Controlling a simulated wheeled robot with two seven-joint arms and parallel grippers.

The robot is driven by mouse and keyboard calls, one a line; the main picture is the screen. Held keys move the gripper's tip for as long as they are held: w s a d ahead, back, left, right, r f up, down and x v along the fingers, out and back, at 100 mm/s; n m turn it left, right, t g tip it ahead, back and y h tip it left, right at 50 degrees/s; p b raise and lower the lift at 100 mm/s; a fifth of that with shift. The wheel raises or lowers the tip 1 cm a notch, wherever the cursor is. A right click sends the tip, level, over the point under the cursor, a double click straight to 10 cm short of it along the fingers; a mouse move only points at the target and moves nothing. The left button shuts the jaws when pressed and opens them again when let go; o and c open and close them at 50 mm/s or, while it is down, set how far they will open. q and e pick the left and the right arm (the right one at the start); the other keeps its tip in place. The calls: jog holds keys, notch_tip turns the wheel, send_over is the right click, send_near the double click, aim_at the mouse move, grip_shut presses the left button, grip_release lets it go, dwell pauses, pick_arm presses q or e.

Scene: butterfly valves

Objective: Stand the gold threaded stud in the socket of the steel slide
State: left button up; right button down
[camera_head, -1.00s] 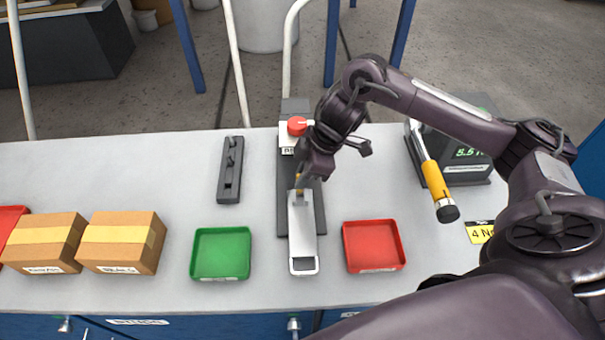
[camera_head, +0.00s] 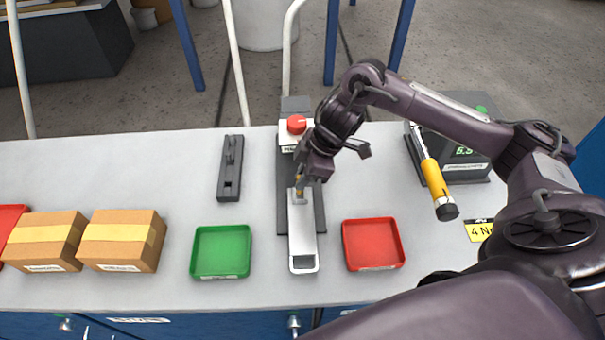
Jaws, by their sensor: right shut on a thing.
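The steel slide (camera_head: 302,236) is a long bright plate on a dark base (camera_head: 319,205) in the middle of the bench, with a slot at its near end. My right gripper (camera_head: 299,190) points down at the far end of the slide. It is shut on the gold threaded stud (camera_head: 299,187), of which only a small gold patch shows between the fingers. The socket is hidden under the gripper, so I cannot tell whether the stud is in it or above it. My left gripper is not in view.
A red knob (camera_head: 296,125) stands behind the slide. A green tray (camera_head: 221,252) lies left and a red tray (camera_head: 373,245) right. A dark slotted block (camera_head: 230,168), two cartons (camera_head: 121,241), a yellow-handled tool (camera_head: 436,180) and a display box (camera_head: 465,162) stand around.

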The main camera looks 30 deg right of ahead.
jog(key=shift+f+p, duration=0.35)
jog(key=shift+f, duration=0.75)
dwell(2.3)
jog(key=c, duration=1.3)
grip_release()
jog(key=shift+c, duration=0.2)
jog(key=b+v, duration=0.1)
jog(key=v, duration=0.6)
jog(key=shift+d+r, duration=0.15)
jog(key=shift+r, duration=0.2)
